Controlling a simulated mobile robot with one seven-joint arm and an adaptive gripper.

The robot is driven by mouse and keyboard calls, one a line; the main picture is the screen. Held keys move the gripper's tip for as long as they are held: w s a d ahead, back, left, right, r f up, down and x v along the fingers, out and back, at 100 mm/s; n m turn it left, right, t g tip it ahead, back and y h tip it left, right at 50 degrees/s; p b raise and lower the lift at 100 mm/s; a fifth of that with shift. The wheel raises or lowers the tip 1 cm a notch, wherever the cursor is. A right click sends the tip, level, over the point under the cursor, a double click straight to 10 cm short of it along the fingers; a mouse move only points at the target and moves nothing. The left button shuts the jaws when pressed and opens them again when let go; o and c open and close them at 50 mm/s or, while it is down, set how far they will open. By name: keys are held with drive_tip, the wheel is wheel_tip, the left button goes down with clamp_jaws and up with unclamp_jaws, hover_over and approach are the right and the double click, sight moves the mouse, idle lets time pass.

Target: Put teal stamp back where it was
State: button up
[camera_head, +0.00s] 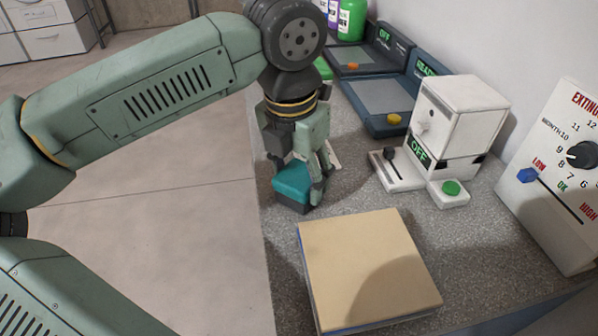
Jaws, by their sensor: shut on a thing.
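The teal stamp (291,184) is a small block with a teal upper part and a dark base. It is near the left edge of the grey speckled counter. My gripper (297,180) points down from above and is shut on the stamp, with fingers on its sides. I cannot tell whether the stamp's base touches the counter or hangs just above it. A pale flat piece (333,155) shows partly behind my gripper; most of it is hidden.
A tan-topped block (366,262) lies in front on the counter (375,195). A white device marked OFF (459,115) stands right, beside a white dial panel (568,170). Blue machines (385,100) and bottles (351,20) are at the back. The floor drops away left.

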sight(294, 180)
drive_tip(key=shift+f, duration=0.2)
drive_tip(key=o, duration=0.9)
drive_tip(key=shift+r, duration=0.1)
drive_tip(key=shift+r, duration=0.25)
drive_tip(key=r, duration=0.4)
drive_tip(key=s+r, duration=0.1)
drive_tip(key=r, duration=0.6)
drive_tip(key=shift+s+a+r+b, duration=0.15)
drive_tip(key=shift+a+r+b, duration=0.15)
drive_tip(key=shift+a, duration=0.1)
